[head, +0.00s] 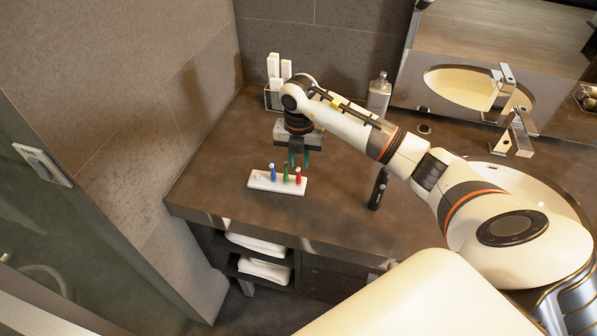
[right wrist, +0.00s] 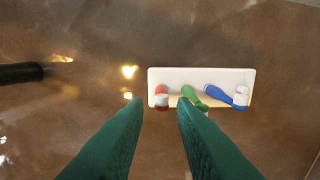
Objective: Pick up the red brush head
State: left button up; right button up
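The red brush head (head: 298,176) stands upright at the right end of a small white tray (head: 262,184), beside a green one (head: 286,175) and a blue one (head: 273,173). In the right wrist view the red brush head (right wrist: 162,101) appears between the two green fingertips, at the left end of the tray (right wrist: 200,77). My right gripper (head: 299,163) points down, open and empty, just above and behind the brush heads in the head view. It also shows in the right wrist view (right wrist: 160,106). My left gripper is not in view.
A black handle (head: 378,189) stands on the counter (head: 335,215) right of the tray. A soap dispenser (head: 379,95) and a holder with white items (head: 276,75) stand at the back. A sink (head: 525,185) lies to the right. The counter around the tray is clear.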

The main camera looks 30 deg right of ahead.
jog(key=shift+w+f+p, duration=0.1)
jog(key=shift+f+p, duration=0.35)
jog(key=shift+f, duration=1.35)
grip_shut()
notch_tip(320, 180, up, 8)
jog(key=b, duration=0.2)
jog(key=shift+b, duration=0.3)
notch_tip(320, 180, up, 3)
notch_tip(320, 180, up, 5)
jog(key=p, duration=0.4)
send_over(299, 166)
